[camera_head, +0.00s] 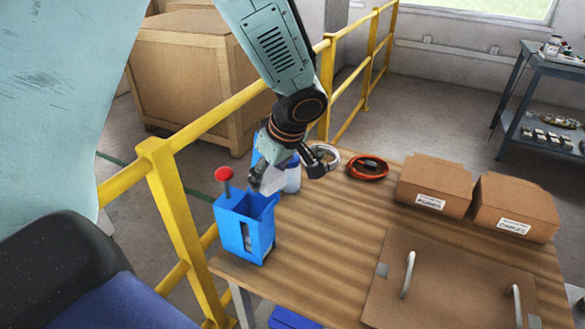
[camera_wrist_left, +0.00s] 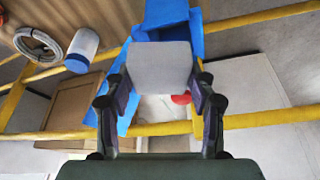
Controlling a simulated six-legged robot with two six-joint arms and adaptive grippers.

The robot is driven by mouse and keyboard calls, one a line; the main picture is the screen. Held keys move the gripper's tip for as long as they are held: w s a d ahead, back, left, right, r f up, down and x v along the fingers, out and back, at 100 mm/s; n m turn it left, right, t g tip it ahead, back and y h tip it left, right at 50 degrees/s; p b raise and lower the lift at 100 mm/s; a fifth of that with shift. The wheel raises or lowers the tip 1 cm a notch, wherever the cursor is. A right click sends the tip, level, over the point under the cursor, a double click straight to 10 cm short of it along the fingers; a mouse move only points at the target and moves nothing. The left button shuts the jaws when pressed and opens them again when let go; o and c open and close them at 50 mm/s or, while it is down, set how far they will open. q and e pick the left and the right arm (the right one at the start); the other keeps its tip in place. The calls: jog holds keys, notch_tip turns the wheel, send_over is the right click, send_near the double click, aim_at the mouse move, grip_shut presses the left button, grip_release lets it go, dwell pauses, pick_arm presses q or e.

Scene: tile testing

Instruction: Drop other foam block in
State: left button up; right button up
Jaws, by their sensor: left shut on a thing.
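My left gripper (camera_head: 275,168) is shut on a pale grey foam block (camera_head: 274,181), just behind and to the right of an open-topped blue box (camera_head: 259,238). In the left wrist view the foam block (camera_wrist_left: 158,66) sits between the two fingers of the gripper (camera_wrist_left: 158,82). The blue box (camera_wrist_left: 165,14) shows just beyond the block there, and the block covers part of it. The block looks apart from the box's inside, but the exact gap is unclear. The inside of the box is mostly hidden. My right gripper is not in view.
A red knob (camera_head: 223,174) stands at the box's left side. A white jar with a blue lid (camera_head: 292,178), a pale coil (camera_head: 326,154) and an orange ring (camera_head: 369,168) are nearby. Two cardboard boxes (camera_head: 434,184) (camera_head: 515,205) stand right. A yellow rail (camera_head: 175,215) runs along the left.

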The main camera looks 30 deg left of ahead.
aim_at(248, 175)
pick_arm(q)
jog(key=a, duration=0.1)
jog(key=a+n+p, duration=0.1)
jog(key=s+a+n, duration=0.1)
jog(key=shift+a+r+g, duration=0.25)
jog(key=shift+r+g, duration=0.05)
jog(key=shift+g, duration=0.1)
jog(key=shift+s+a+f+n+b, duration=0.15)
jog(key=shift+a+f+n, duration=0.15)
jog(key=shift+f, duration=0.2)
jog(key=shift+a+f+n+b, duration=0.2)
jog(key=shift+f+n, duration=0.1)
jog(key=shift+f, duration=0.15)
notch_tip(248, 175, down, 4)
jog(key=shift+d+f+b, duration=0.1)
jog(key=shift+b, duration=1)
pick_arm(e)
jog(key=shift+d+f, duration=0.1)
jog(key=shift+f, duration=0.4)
